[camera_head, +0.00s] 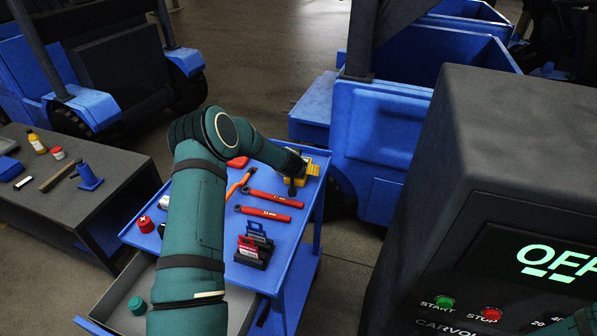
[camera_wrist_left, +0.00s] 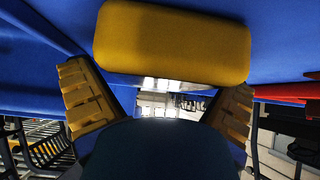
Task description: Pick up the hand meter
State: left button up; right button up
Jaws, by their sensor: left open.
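The hand meter appears to be the yellow block with rounded corners (camera_wrist_left: 172,43), large at the top of the left wrist view. In the head view its yellow body (camera_head: 321,157) is at the far end of the blue cart top, mostly hidden by my gripper. My left gripper (camera_head: 302,175) is over it there. In the left wrist view my left gripper (camera_wrist_left: 160,102) is open, its ridged yellow fingers spread below the block's two ends. I cannot tell whether they touch it.
Two red wrenches (camera_head: 273,198) and a holder with red and blue items (camera_head: 253,246) lie on the blue cart (camera_head: 283,232). A dark machine (camera_head: 450,190) stands right. A dark table (camera_head: 120,166) with bottles and tools stands left. An open drawer (camera_head: 118,312) juts out below.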

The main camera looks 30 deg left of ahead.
pick_arm(q)
jog(key=c, duration=1.2)
jog(key=shift+r, duration=0.1)
